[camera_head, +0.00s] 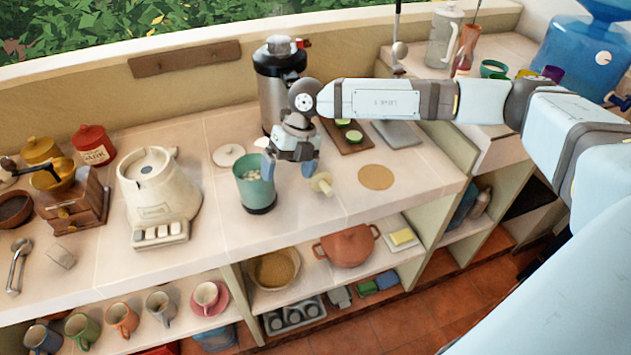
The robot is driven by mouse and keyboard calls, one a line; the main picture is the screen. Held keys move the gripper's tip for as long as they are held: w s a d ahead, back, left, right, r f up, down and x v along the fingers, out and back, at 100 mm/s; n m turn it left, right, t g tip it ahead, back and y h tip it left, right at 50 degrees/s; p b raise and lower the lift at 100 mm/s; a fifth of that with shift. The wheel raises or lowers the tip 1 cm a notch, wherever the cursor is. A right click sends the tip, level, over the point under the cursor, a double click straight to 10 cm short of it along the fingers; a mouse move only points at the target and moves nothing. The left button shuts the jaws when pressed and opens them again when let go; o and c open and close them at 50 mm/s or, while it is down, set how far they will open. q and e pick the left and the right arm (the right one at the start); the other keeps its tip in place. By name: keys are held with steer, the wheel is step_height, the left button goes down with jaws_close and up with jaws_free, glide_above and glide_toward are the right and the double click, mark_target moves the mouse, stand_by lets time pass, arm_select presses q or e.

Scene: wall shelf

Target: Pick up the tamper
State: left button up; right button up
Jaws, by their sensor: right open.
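The tamper appears to be the small cream piece with a round collar (321,183) on the counter, close to the counter's front edge. Whether it lies flat or stands tilted is hard to tell. My right gripper (288,170) comes in from the right and points down, with its blue fingertips apart and nothing visible between them. The gripper is just left of the tamper in the picture. The right fingertip shows close beside it; contact cannot be made out. My left gripper is out of view.
A teal jar (255,188) stands just left of the gripper, with a cream blender base (150,195) further left. A dark steel appliance (276,78) and a cutting board with cucumber (352,147) are behind. A round cork mat (376,177) lies to the right. Shelves with cups run below.

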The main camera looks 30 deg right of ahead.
mark_target(321, 173)
steer(key=w+d+r+m+h, duration=0.1)
steer(key=d+r+h, duration=0.1)
steer(key=d, duration=0.3)
steer(key=w+d+r+h, duration=0.1)
steer(key=w+d+h, duration=0.1)
steer(key=d, duration=0.4)
steer(key=shift+t, duration=0.4)
step_height(321, 173, down, 8)
steer(key=shift+s+a+p, duration=0.1)
steer(key=shift+s+p, duration=0.05)
steer(key=shift+p, duration=0.2)
steer(key=f, duration=0.3)
steer(key=f+p, duration=0.1)
steer(key=shift+s+a+f, duration=0.15)
steer(key=shift+s+a, duration=0.05)
steer(key=shift+a, duration=0.1)
steer(key=shift+f, duration=0.5)
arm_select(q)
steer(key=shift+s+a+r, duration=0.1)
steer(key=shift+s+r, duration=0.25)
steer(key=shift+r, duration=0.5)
arm_select(e)
steer(key=c, duration=1)
